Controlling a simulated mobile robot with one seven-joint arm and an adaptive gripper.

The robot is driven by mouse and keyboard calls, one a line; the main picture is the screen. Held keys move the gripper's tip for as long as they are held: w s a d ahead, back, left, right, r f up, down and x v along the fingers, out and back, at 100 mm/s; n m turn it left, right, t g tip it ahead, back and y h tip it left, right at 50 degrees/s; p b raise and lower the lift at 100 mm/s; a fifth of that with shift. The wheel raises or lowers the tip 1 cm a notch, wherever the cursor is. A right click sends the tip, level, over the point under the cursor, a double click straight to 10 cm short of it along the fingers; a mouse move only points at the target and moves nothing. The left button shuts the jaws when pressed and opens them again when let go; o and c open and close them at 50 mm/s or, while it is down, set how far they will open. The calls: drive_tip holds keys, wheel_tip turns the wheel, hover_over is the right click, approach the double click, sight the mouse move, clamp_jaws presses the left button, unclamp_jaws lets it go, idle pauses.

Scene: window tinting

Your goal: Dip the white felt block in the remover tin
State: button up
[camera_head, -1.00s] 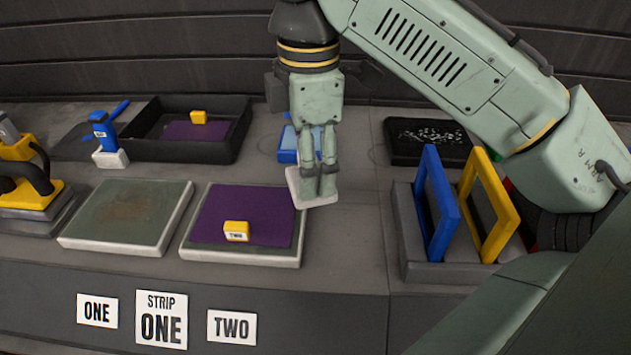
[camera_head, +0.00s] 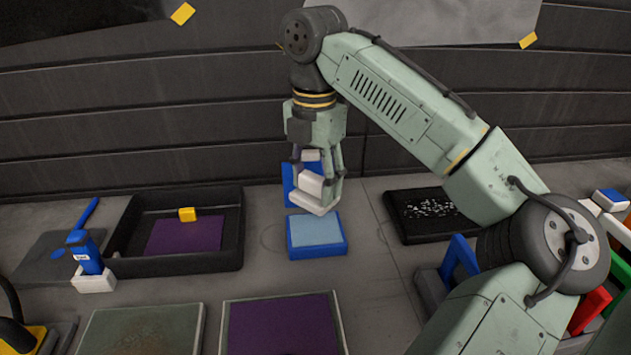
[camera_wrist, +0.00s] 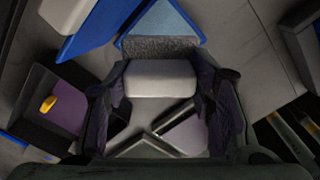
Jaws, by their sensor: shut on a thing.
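My gripper (camera_head: 321,176) is shut on the white felt block (camera_head: 315,203), a stepped block with a wider foot. In the wrist view the block (camera_wrist: 160,78) sits between the two fingers, with a dark grey rough strip along its upper edge. The remover tin appears to be the low blue container (camera_head: 317,252) with a pale blue inside. The block shows just above the tin's far edge in the head view, apparently in the air. In the wrist view the tin (camera_wrist: 160,20) lies just past the block, partly hidden by it.
A blue upright panel (camera_head: 290,185) stands behind the tin. A black tray (camera_head: 175,262) with a purple sheet and yellow tag is left. A blue tool in a white holder (camera_head: 94,283) stands farther left. A black speckled tray (camera_head: 428,228) is right. Purple-topped panel (camera_head: 280,325) is in front.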

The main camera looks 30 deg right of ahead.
drive_tip(key=shift+d+f+b, duration=0.1)
drive_tip(key=shift+f+b, duration=2.9)
drive_tip(key=shift+b, duration=0.1)
drive_tip(key=shift+f, duration=0.5)
